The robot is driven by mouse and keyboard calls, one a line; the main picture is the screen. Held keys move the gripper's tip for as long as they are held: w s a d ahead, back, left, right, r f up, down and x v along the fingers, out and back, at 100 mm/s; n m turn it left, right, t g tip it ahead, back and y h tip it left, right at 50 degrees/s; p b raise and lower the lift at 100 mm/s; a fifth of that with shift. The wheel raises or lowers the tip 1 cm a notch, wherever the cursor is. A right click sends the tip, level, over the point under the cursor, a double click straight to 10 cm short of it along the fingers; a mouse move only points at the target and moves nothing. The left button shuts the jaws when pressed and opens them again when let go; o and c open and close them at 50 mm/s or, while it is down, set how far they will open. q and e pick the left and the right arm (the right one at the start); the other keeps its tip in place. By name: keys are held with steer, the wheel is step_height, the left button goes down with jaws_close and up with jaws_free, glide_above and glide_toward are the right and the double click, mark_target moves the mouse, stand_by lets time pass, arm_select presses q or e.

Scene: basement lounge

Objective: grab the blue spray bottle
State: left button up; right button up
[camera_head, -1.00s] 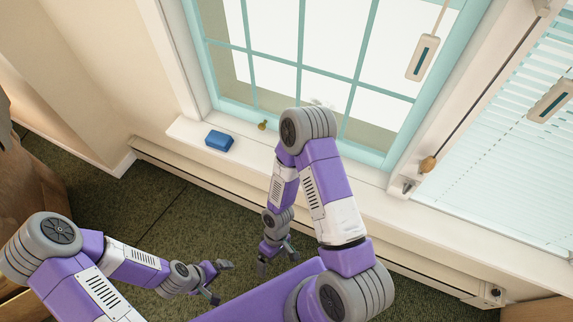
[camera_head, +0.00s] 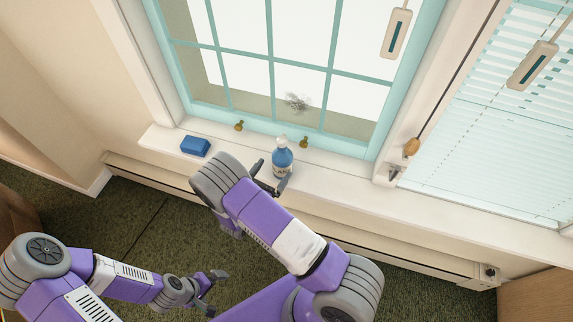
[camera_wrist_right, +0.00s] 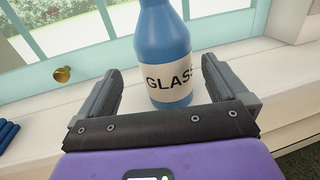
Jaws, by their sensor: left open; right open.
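The blue spray bottle (camera_head: 282,158) stands upright on the white windowsill in the head view, with a white top and a pale label. My left gripper (camera_head: 210,290) is open and empty, low over the carpet at the lower left.
Brass window latches (camera_head: 304,142) and the window frame are close behind the bottle. The sill to its right is clear. A baseboard heater runs below.

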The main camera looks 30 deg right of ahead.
mark_target(282, 160)
steer(key=x, duration=0.2)
steer(key=b+x, duration=0.1)
steer(key=x, duration=0.3)
steer(key=shift+s+d, duration=0.15)
steer(key=shift+s, duration=0.1)
steer(key=c, duration=1.5)
